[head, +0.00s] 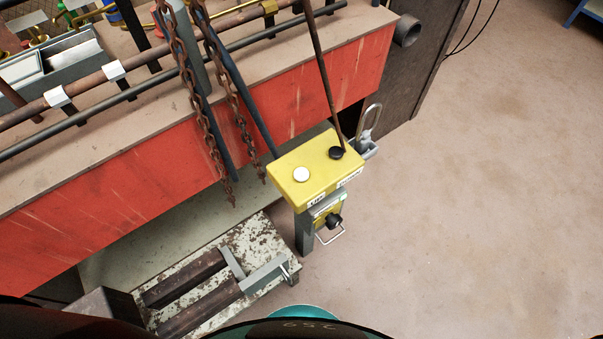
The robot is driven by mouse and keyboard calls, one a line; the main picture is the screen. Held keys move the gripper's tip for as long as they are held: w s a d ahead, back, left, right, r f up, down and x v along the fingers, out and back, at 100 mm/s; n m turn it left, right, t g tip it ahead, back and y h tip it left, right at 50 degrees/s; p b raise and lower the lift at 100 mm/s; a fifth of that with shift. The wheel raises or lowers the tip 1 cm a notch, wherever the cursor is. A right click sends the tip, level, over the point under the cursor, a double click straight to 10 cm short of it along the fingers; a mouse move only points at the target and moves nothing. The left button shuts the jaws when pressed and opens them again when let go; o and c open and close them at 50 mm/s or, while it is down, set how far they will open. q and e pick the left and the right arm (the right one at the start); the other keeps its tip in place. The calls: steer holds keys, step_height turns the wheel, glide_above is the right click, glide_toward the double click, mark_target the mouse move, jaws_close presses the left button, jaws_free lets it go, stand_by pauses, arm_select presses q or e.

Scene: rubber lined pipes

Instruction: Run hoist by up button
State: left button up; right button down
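A yellow hoist control box (316,168) stands on a grey post (304,230) near the middle of the head view. Its top carries a white button (301,174) on the left and a black button (336,153) on the right. Small labels sit on its front edge; the left one (316,203) seems to read "UP" and the right one is too small to read surely. A black knob (334,221) is below the box. Rusty chains (200,105) hang to the left of the box. Neither of my grippers is in view.
A red-sided bench (130,190) with pipes and rails runs behind the box. A worn metal stand with grey bars (262,240) is low at the left of the post. A dark pipe end (407,31) protrudes at the bench's right end.

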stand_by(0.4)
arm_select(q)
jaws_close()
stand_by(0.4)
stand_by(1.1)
